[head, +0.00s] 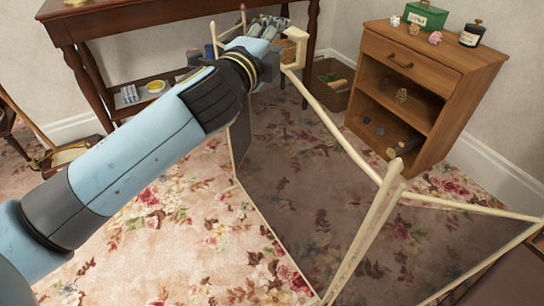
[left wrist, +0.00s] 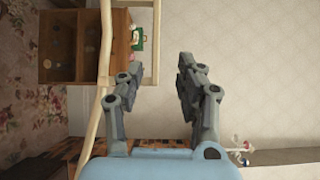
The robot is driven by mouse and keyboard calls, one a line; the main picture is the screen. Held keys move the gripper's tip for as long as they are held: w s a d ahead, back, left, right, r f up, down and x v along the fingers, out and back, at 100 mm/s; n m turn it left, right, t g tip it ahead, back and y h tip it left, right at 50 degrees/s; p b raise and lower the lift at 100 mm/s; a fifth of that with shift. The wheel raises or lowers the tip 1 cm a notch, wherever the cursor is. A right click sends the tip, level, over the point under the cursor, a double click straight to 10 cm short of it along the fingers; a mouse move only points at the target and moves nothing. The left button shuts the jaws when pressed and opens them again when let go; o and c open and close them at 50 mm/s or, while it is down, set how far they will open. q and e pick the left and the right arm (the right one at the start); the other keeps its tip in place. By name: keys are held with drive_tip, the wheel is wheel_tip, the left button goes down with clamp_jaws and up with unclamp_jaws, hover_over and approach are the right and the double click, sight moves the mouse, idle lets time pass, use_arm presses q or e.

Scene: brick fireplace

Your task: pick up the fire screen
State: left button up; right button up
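The fire screen (head: 350,153) stands on the floral carpet, with cream wooden rails and dark see-through mesh panels set at angles to each other. A small cream loop like a handle (head: 296,46) sits at its far upper corner. My left gripper (head: 268,28) is beside that corner, partly hidden by my own wrist in the head view. In the left wrist view the left gripper (left wrist: 158,72) has its fingers wide apart. A cream rail (left wrist: 106,40) passes by the left finger, and a cream bar (left wrist: 156,40) shows between the fingers; contact cannot be told. My right gripper is not in view.
A wooden cabinet (head: 400,125) with open shelves stands behind the screen, holding a green box (head: 426,15) and a dark candle jar (head: 471,34) on top. A dark table (head: 170,15) stands at the back left. A brown bin (head: 330,85) sits between them.

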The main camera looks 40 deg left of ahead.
sight(287, 32)
use_arm(q)
drive_tip(key=x, duration=0.7)
drive_tip(key=shift+f+b, duration=0.3)
clamp_jaws()
drive_tip(key=shift+r, duration=0.15)
